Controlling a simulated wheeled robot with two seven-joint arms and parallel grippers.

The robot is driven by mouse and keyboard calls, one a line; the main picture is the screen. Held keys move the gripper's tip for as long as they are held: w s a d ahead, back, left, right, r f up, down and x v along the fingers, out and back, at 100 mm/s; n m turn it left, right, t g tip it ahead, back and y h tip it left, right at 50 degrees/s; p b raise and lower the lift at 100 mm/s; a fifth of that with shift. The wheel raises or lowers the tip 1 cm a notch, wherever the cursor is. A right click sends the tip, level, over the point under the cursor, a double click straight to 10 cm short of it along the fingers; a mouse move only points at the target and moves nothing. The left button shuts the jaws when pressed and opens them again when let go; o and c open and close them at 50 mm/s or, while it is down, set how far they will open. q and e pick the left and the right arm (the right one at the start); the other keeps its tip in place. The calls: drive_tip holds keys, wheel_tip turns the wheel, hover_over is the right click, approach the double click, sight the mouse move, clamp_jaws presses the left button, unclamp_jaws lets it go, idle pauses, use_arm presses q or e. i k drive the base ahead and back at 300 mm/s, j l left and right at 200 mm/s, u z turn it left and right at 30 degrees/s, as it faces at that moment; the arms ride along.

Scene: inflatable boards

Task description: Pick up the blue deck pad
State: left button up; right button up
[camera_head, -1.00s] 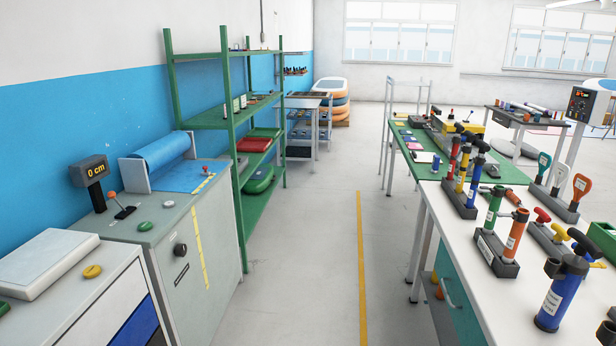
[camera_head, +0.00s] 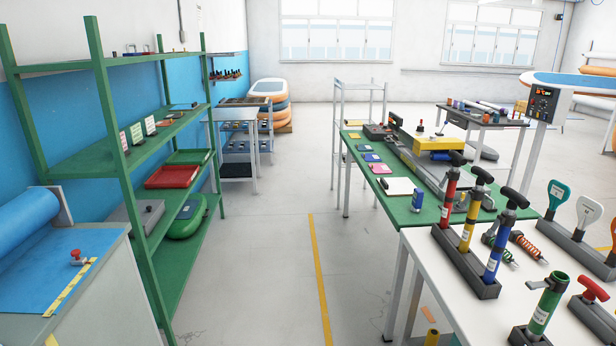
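Several small flat coloured pads lie in a row along the left edge of the green-topped table (camera_head: 412,213). One of them is a blue pad (camera_head: 364,147), which looks like the blue deck pad. All are small at this distance. Neither of my grippers is in view.
A white table with hand pumps (camera_head: 480,235) stands at the near right. Green shelves (camera_head: 175,270) and a cabinet with a blue roll (camera_head: 25,220) stand on the left. The floor aisle with a yellow line (camera_head: 318,270) between them is clear.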

sight(368, 157)
drive_tip(key=i, duration=2.65)
drive_tip(key=i+z, duration=0.15)
drive_tip(key=i, duration=0.45)
drive_tip(key=i+z, duration=0.15)
drive_tip(key=i, duration=0.4)
drive_tip(key=i+j+z, duration=0.2)
drive_tip(key=i, duration=0.4)
drive_tip(key=i+j+z, duration=0.15)
drive_tip(key=i, duration=0.4)
drive_tip(key=i+z, duration=0.1)
drive_tip(key=i, duration=0.35)
